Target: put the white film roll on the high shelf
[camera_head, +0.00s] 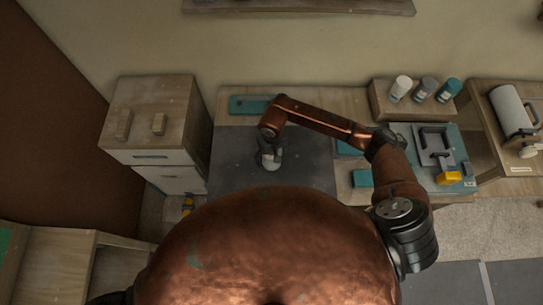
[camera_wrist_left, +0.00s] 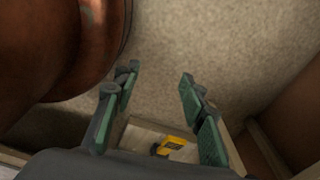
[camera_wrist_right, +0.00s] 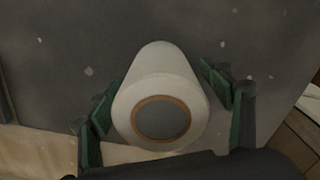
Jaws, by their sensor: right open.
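The white film roll (camera_wrist_right: 160,75), with a brown core ring around a grey centre, is between the spread fingers of my right gripper (camera_wrist_right: 157,88) in the right wrist view. The fingers lie on either side of it; contact is not clear. In the head view the gripper (camera_head: 269,155) is over the dark grey mat, hiding most of the roll (camera_head: 271,164). My left gripper (camera_wrist_left: 155,95) is open and empty in the left wrist view. A wooden shelf (camera_head: 300,5) is high on the wall at the top of the head view.
White, grey and teal cylinders stand on a wooden riser (camera_head: 378,103) at the back right. A drawer cabinet (camera_head: 160,95) is left of the dark mat (camera_head: 228,165). A teal tray (camera_head: 405,132) with a grey holder and yellow block is at right.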

